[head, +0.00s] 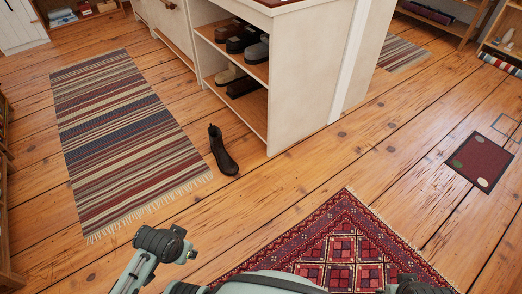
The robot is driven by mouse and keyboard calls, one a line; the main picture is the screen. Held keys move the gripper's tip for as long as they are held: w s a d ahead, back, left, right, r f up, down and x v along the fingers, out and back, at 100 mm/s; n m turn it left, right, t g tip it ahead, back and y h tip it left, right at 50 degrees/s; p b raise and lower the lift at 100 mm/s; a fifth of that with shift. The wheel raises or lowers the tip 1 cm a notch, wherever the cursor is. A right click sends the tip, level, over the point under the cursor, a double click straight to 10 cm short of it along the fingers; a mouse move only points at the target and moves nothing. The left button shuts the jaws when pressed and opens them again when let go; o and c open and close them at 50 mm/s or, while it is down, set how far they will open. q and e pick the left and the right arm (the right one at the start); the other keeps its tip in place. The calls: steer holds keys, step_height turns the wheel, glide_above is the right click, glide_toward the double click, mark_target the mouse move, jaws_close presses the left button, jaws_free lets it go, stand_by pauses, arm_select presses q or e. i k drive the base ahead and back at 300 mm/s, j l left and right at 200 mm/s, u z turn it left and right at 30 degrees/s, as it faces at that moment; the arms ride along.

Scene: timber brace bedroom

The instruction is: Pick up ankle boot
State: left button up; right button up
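A black ankle boot (222,152) stands on the wooden floor, to the right of the striped runner and to the left of the white shelf unit. Its sole is toward the floor and its toe points toward the bottom of the head view. Nothing touches it. Part of my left arm shows at the lower left, well short of the boot, but I see no gripper fingers on it. My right gripper is not in view either.
A striped runner (118,130) lies at left, and a red patterned rug (345,245) lies in front of me. The white shelf unit (312,85) holds several shoes (243,40) and stands behind and right of the boot. A dark red mat (478,162) lies at right. Bare floor surrounds the boot.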

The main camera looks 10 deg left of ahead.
mark_target(227, 165)
steer(key=i+j+z, duration=0.15)
steer(key=j+z, duration=0.15)
steer(key=i+j+z, duration=0.1)
steer(key=j+z, duration=0.2)
steer(key=i+j+z, duration=0.1)
steer(key=j+z, duration=0.2)
steer(key=i+j+z, duration=0.1)
steer(key=j+z, duration=0.25)
steer(key=j, duration=1.85)
steer(key=i+z, duration=0.05)
